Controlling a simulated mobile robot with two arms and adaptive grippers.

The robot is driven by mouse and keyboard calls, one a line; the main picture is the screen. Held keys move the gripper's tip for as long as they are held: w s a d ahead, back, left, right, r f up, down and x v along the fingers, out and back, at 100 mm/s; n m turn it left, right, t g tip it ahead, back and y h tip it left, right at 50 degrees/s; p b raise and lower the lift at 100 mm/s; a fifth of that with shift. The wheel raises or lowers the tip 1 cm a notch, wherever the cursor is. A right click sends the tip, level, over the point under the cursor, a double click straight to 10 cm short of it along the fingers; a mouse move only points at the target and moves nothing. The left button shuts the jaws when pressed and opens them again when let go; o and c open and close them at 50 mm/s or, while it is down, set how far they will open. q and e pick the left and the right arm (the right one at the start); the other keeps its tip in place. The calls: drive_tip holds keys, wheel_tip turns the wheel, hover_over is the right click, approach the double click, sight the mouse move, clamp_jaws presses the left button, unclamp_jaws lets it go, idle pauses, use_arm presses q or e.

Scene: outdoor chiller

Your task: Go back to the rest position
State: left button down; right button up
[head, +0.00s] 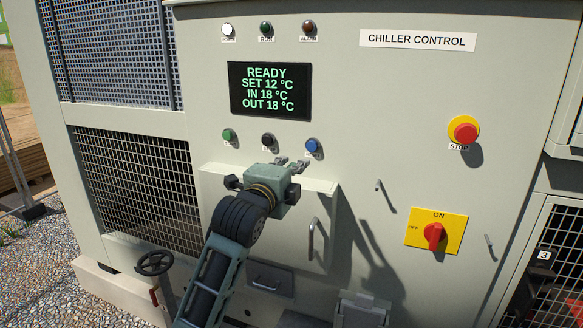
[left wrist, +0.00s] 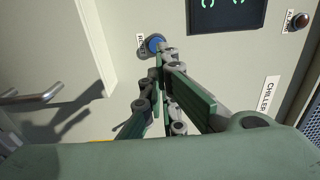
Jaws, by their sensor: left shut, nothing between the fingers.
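My left gripper (head: 292,163) is in front of the chiller's control panel (head: 362,105), just below the row of buttons. Its fingers are shut with nothing between them. The blue button (head: 312,146) is just above and right of the fingertips. In the left wrist view the shut fingertips (left wrist: 167,54) reach up to the lower edge of the blue button (left wrist: 156,43) and slightly overlap it. I cannot tell whether they touch it. My right gripper is not in view.
The display (head: 270,91) reads READY, SET 12, IN 18, OUT 18. A green button (head: 229,136) and black button (head: 268,140) are left of the blue one. A ledge (head: 318,184) and handle (head: 312,240) are near my arm. A red stop button (head: 466,133) and rotary switch (head: 434,236) are right.

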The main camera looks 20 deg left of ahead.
use_arm(q)
wheel_tip(320, 180, down, 25)
drive_tip(key=w+n+g, duration=0.2)
drive_tip(key=n+g, duration=0.2)
drive_tip(key=s+f+n+g, duration=0.1)
drive_tip(key=s+f, duration=0.3)
drive_tip(key=f, duration=0.5)
drive_tip(key=s+f+n+g, duration=0.2)
drive_tip(key=s+f, duration=0.2)
drive_tip(key=f, duration=0.6)
drive_tip(key=s+f+n+g, duration=0.1)
drive_tip(key=s+f, duration=0.3)
drive_tip(key=f, duration=0.5)
drive_tip(key=s+f+n+g, duration=0.4)
drive_tip(key=s+f+g, duration=0.1)
drive_tip(key=s+f, duration=1.8)
drive_tip(key=s+f+n+g, duration=0.2)
drive_tip(key=s+f, duration=0.1)
drive_tip(key=s, duration=1.2)
drive_tip(key=s+f+n+g, duration=0.2)
drive_tip(key=s+f, duration=0.2)
drive_tip(key=s, duration=1)
drive_tip(key=shift+s+a+f+y, duration=0.25)
drive_tip(key=shift+s+f+y, duration=0.05)
drive_tip(key=shift+s, duration=0.1)
